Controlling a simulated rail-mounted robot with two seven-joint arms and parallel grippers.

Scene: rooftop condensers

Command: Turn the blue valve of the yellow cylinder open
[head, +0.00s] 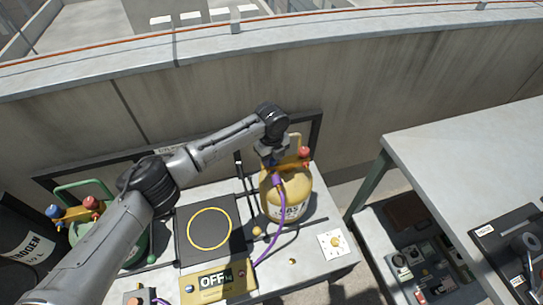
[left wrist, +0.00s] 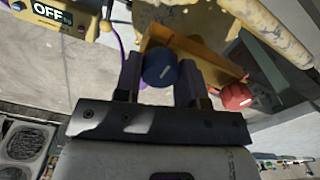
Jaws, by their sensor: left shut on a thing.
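The yellow cylinder (head: 290,199) stands upright on the grey bench, with a purple hose at its front. Its red valve (head: 304,152) shows at the right of its top. The blue valve is mostly hidden by my gripper in the head view. In the left wrist view the blue valve (left wrist: 161,68) sits between the two fingers, with the red valve (left wrist: 236,96) to the right on the same brass manifold. My left gripper (head: 272,157) reaches down over the cylinder top and is shut on the blue valve. My right gripper is not in view.
A box reading OFF (head: 212,282) stands at the bench front. A black plate with a yellow ring (head: 178,233) lies left of the cylinder. A green cylinder (head: 134,246) with blue and red valves is partly behind my arm. A grey table (head: 470,150) is at the right.

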